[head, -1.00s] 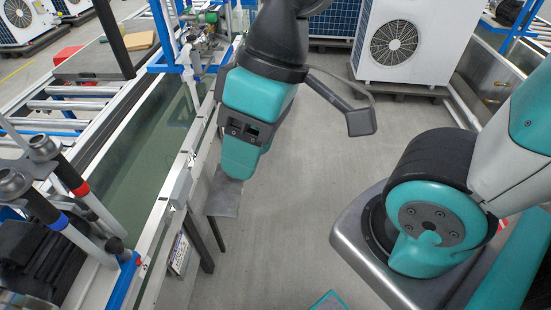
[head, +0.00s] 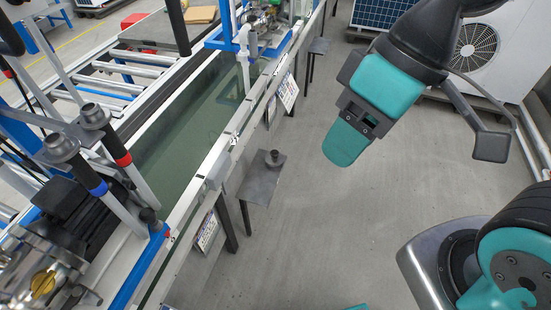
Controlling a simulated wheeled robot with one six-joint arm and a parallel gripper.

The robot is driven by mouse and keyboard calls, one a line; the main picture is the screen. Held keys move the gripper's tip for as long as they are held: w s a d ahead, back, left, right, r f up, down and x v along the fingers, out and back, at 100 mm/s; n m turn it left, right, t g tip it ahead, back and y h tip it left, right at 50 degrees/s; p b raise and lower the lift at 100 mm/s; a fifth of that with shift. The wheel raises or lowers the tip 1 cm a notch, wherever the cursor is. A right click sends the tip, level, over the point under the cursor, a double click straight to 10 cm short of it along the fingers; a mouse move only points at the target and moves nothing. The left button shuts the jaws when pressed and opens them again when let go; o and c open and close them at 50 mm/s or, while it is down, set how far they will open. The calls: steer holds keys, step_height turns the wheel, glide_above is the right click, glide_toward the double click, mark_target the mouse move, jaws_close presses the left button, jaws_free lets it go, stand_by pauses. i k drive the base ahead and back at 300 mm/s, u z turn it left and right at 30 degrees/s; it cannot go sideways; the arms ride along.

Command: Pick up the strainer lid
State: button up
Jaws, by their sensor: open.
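A small dark round piece with a knob on top (head: 273,158), which looks like the strainer lid, sits on a small grey metal shelf (head: 258,185) at the side of the water tank. My gripper (head: 348,143) is open and empty, with teal fingers. It hangs over the floor to the right of the shelf in the picture, apart from the dark piece. One finger mostly hides the other from this side.
The long water tank (head: 185,140) runs along the left, with a pump and pipes (head: 45,270) at the near left. The grey floor (head: 330,230) is clear. A fan unit (head: 480,50) stands behind my arm.

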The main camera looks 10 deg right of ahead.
mark_target(274, 158)
steer(key=u, duration=0.1)
steer(key=k, duration=0.4)
steer(key=z, duration=1)
steer(key=i, duration=1.55)
steer(key=u, duration=0.1)
